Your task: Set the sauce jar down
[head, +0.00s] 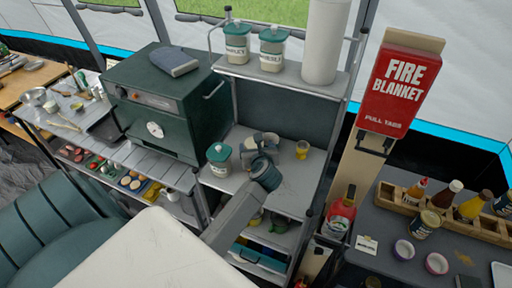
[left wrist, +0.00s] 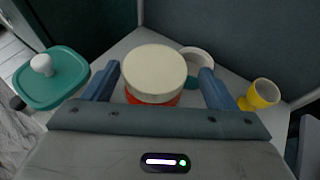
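The sauce jar, with a cream lid (left wrist: 154,72) and a strip of orange-red body below it, stands on the grey shelf between the fingers of my left gripper (left wrist: 160,75). The fingers are spread, with a small gap visible on each side of the lid. In the head view my left gripper (head: 260,150) is over the middle level of the shelf rack (head: 290,197), and the jar is largely hidden there by the gripper. My right gripper is not in view.
A teal-lidded container (left wrist: 52,78) stands left of the jar and a yellow cup (left wrist: 262,94) right. A white round cup (left wrist: 197,64) sits close behind the jar, near the right finger. The dark green oven (head: 165,105) borders the rack on the left.

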